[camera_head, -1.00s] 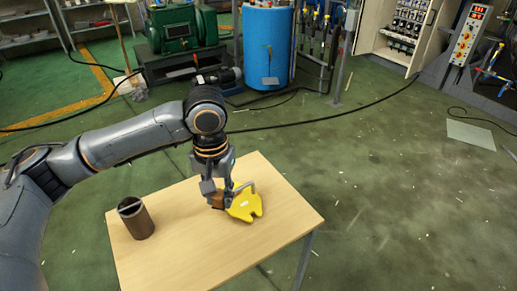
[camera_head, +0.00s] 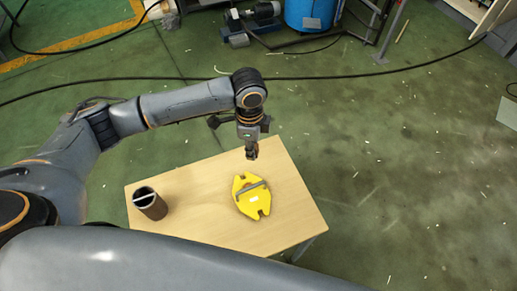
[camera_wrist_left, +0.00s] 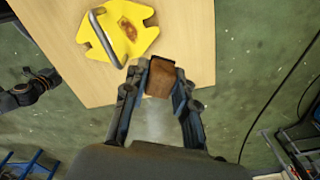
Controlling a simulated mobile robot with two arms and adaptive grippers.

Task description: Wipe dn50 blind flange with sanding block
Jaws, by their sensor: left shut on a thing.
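The yellow flange (camera_head: 246,208), a flat notched plate with a grey bar handle, lies on the table. It also shows at the top of the left wrist view (camera_wrist_left: 140,42), with a rusty brown patch on its face. My left gripper (camera_head: 251,151) is above the table's far side, beyond the flange and apart from it. It is shut on the brown sanding block (camera_wrist_left: 160,78), which sits between the fingers in the left wrist view. In the head view the block is small and partly hidden by the fingers.
A dark brown open-topped cylinder (camera_head: 151,205) stands near the left of the wooden table (camera_head: 205,225). The table's right side is clear. Black cables (camera_head: 390,72) run over the green floor. A blue tank (camera_head: 306,14) stands at the back.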

